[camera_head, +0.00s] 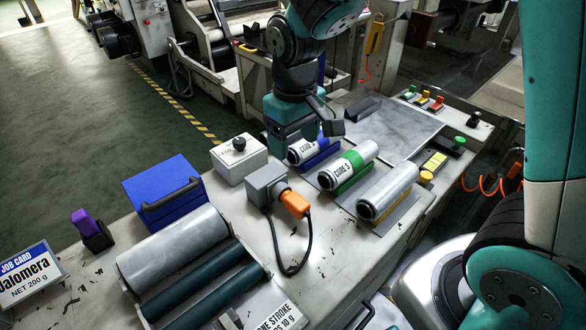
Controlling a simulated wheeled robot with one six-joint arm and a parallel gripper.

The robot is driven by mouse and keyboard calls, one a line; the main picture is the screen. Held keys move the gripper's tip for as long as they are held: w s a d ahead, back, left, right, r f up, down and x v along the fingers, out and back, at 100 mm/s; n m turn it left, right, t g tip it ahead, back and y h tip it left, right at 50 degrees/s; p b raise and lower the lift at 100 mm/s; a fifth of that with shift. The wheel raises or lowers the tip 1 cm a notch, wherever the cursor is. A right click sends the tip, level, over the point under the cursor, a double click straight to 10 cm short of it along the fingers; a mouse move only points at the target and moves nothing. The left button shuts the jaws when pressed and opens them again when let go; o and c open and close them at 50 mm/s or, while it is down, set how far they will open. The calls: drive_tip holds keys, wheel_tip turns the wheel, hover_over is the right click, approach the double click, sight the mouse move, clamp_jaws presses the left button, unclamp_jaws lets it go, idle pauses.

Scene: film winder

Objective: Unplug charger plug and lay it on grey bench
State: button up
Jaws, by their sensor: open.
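The orange charger plug (294,203) sits in the side of a grey socket box (266,184) on the bench. A black cable runs from the plug and loops down over the bench top. The grey bench (330,235) has bare, scuffed surface to the right of the cable. My gripper (327,119) is open, above and behind the labelled cores, up and to the right of the plug and apart from it. Its far side and any gap between the fingers are hard to make out.
Labelled cores (347,164) and a plain roll (387,190) lie right of the plug. A white box with a black knob (239,158) and a blue box (163,190) stand to its left. A large grey roller (172,248) lies in front. A grey plate (395,130) is behind.

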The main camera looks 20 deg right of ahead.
sight(304, 206)
wheel_tip(304, 206, down, 18)
drive_tip(key=b, duration=0.3)
drive_tip(key=shift+w+r+b, duration=0.1)
drive_tip(key=shift+w+b, duration=0.05)
drive_tip(key=shift+b, duration=0.2)
drive_tip(key=c, duration=1.1)
drive_tip(key=shift+s+d, duration=0.3)
drive_tip(key=shift+s, duration=0.6)
drive_tip(key=shift+s, duration=0.1)
drive_tip(key=shift+s+d, duration=0.2)
drive_tip(key=shift+s, duration=0.2)
drive_tip(key=shift+s, duration=0.1)
drive_tip(key=shift+s+d, duration=0.2)
drive_tip(key=shift+s, duration=0.3)
drive_tip(key=shift+s+d, duration=0.15)
drive_tip(key=shift+s, duration=0.3)
